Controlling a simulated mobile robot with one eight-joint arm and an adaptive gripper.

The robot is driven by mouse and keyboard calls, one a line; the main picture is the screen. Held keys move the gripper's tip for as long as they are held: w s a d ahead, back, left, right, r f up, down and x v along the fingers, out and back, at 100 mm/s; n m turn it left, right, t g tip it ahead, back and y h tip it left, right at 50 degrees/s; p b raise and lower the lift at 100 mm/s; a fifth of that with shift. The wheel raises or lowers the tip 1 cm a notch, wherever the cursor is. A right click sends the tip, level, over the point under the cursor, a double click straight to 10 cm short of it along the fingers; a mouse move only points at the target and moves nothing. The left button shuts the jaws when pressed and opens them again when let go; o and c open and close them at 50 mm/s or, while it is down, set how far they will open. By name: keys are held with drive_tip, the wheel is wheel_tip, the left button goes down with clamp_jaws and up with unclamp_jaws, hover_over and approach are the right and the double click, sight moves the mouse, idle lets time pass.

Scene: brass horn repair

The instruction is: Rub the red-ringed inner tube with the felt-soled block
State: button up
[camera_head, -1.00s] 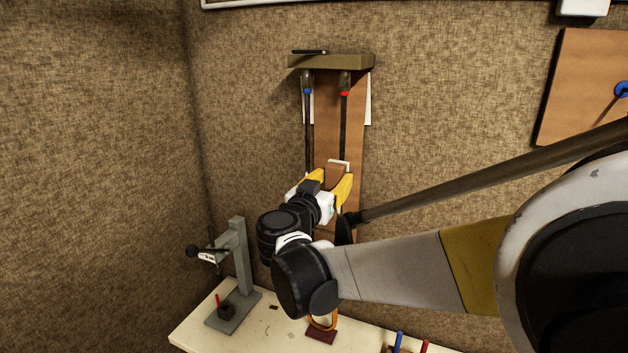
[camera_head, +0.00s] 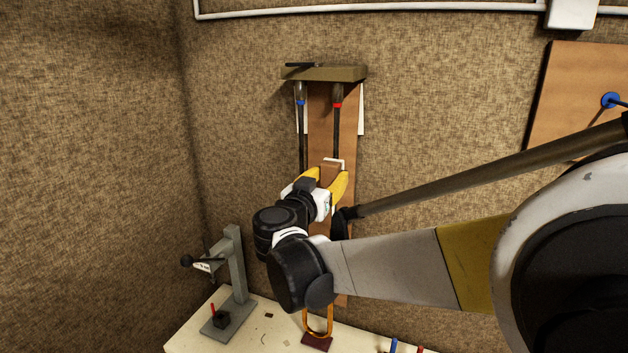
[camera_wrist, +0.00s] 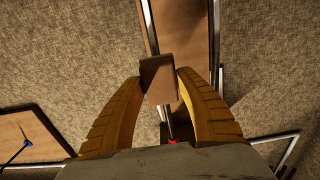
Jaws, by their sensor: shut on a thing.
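The red-ringed inner tube (camera_head: 336,134) hangs upright on a wooden board on the wall, its red ring (camera_head: 337,105) near the top. My gripper (camera_head: 328,176) is shut on the brown block (camera_head: 331,171), in front of the tube's lower part. In the wrist view the block (camera_wrist: 158,76) sits between both yellow fingers, and the red ring (camera_wrist: 173,142) shows past its lower edge. The block overlaps the tube there; I cannot tell whether they touch. The felt sole faces away and is not clearly seen.
A blue-ringed tube (camera_head: 302,135) hangs close to the left of the red-ringed one. A shelf (camera_head: 324,74) juts out above both. Below, a bench (camera_head: 265,334) holds a grey stand (camera_head: 237,270) and a brass loop (camera_head: 318,325). A wooden panel (camera_head: 575,90) is at right.

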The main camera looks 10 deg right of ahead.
drive_tip(key=shift+r, duration=0.75)
drive_tip(key=shift+f, duration=0.1)
wheel_tip(320, 180, down, 4)
drive_tip(key=b, duration=0.3)
drive_tip(key=shift+w, duration=0.1)
drive_tip(key=shift+a, duration=0.1)
drive_tip(key=shift+c, duration=0.5)
drive_tip(key=shift+v, duration=2.8)
